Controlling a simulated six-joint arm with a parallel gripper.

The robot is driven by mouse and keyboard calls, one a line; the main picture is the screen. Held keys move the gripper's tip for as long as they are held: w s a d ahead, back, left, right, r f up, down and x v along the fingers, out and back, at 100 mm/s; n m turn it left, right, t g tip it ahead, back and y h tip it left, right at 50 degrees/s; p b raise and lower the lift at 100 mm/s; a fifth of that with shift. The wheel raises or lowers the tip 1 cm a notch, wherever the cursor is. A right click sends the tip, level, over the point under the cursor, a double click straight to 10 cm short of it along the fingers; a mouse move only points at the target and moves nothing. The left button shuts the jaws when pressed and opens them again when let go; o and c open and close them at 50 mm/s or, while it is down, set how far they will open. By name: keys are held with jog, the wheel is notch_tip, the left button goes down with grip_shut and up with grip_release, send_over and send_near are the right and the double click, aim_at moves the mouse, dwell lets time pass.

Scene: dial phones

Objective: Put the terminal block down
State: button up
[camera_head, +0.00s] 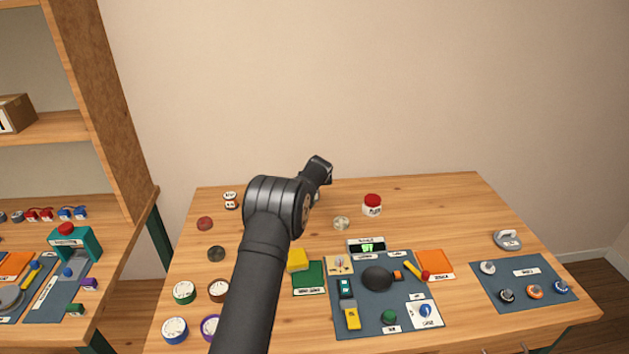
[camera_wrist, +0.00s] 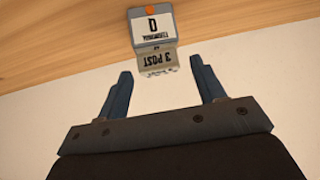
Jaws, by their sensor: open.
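A grey terminal block (camera_wrist: 153,28) with an orange spot and a white label shows upside down at the top of the wrist view. A lower face reading "3 POST" (camera_wrist: 160,61) lies just past the fingertips. My gripper (camera_wrist: 160,76) is open, with one finger to each side of the block's near end and clear gaps beside it. The wood tabletop (camera_wrist: 60,45) is behind the block; I cannot tell whether the block touches it. In the head view my arm reaches to the table's back middle, and its wrist hides the fingertips and most or all of the block.
A red-lidded jar (camera_head: 372,205) and a pale round dish (camera_head: 341,223) stand right of my wrist. A blue-grey mat (camera_head: 370,322) with tools lies in front, another mat (camera_head: 540,276) at right. Several round containers line the left side.

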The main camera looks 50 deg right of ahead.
jog(key=v, duration=1.1)
jog(key=shift+s+r, duration=0.1)
jog(key=shift+r, duration=0.05)
dwell(0.3)
jog(key=x, duration=1.2)
jog(key=shift+a, duration=0.1)
dwell(0.3)
